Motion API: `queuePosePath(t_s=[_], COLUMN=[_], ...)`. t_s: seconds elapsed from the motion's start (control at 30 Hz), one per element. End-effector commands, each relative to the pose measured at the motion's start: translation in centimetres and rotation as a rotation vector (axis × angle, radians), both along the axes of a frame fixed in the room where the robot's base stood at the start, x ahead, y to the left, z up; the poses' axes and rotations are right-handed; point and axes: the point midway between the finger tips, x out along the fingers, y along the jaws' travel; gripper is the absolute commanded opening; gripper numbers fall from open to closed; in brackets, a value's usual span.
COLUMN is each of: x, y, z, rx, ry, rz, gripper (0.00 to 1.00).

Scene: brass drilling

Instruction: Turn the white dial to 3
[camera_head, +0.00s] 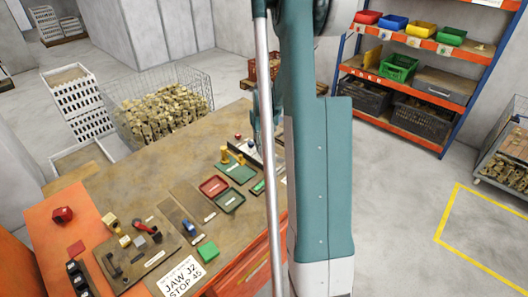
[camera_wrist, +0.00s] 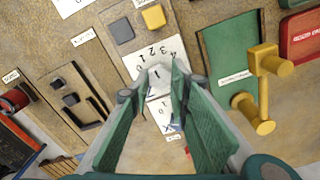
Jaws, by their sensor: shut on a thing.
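The white dial (camera_wrist: 158,76) sits on a white plate (camera_wrist: 172,48) with printed numbers, in the upper middle of the wrist view. Digits including 4, 3 and 2 show upside down or tilted around it. My gripper (camera_wrist: 160,72) has its green-padded fingers on either side of the dial and is shut on it. The fingers cover part of the plate and its lower digits, and I cannot tell which number the dial points to. In the head view, my arm hides the dial.
A green plate (camera_wrist: 222,50) with a yellow crank handle (camera_wrist: 266,90) stands close right of my gripper. A yellow block (camera_wrist: 153,17) and a dark block (camera_wrist: 121,31) lie beyond the dial. Red tray (camera_head: 213,186) and green tray (camera_head: 230,201) lie on the bench (camera_head: 130,180).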

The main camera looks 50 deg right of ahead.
Motion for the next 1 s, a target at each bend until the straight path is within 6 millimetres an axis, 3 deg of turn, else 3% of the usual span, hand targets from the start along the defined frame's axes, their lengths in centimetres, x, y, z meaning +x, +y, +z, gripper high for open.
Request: queuePosePath(t_s=[0.6, 1.0], x=[-0.07, -0.12], y=[-0.22, -0.25], z=[-0.03, 0.05], rx=[0.0, 0.0], ry=[-0.001, -0.001], rz=[-0.524, -0.638], gripper=[0.07, 0.07])
